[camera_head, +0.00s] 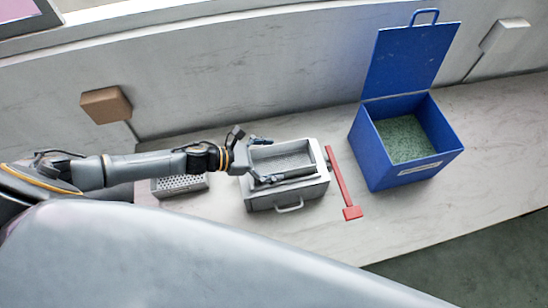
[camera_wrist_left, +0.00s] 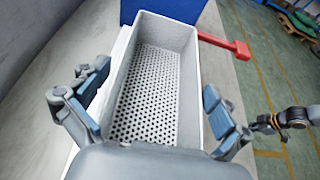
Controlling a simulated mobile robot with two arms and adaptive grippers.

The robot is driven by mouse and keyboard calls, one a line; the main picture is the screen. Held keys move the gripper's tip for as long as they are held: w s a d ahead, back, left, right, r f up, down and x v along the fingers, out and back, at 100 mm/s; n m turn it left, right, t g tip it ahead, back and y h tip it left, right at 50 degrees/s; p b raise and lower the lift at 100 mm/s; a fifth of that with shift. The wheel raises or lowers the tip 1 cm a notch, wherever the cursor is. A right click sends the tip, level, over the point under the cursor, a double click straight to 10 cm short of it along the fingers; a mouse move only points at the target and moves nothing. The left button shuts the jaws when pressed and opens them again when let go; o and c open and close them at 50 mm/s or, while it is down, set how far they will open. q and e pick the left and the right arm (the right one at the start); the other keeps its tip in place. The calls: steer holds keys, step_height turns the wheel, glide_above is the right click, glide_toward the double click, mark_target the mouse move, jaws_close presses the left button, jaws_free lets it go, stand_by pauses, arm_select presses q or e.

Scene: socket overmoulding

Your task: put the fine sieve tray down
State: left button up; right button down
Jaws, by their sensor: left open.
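The fine sieve tray (camera_head: 283,158) is a light grey rectangular tray with a finely perforated floor. In the head view it sits in the top of a grey box (camera_head: 288,197) with a front handle. The wrist view looks down into the empty tray (camera_wrist_left: 150,85). My left gripper (camera_head: 271,160) is open, with one finger on each side of the tray; I cannot tell whether the fingers touch its walls.
A coarser perforated tray (camera_head: 180,184) lies left of the box, partly under my left arm. A red bar-shaped tool (camera_head: 342,183) lies right of the box. A blue bin (camera_head: 395,165) with raised lid holds green granules (camera_head: 404,138). The front right of the table is clear.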

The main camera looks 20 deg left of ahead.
arm_select(q)
steer(key=shift+r, duration=0.15)
steer(key=shift+s+a, duration=0.1)
steer(key=shift+a, duration=0.1)
steer(key=b+v, duration=0.2)
steer(key=v, duration=0.7)
steer(key=shift+s+a+b, duration=0.2)
steer(key=shift+b, duration=0.15)
steer(key=shift+v, duration=1.1)
steer(key=shift+w+d+r, duration=0.1)
steer(key=shift+r, duration=0.05)
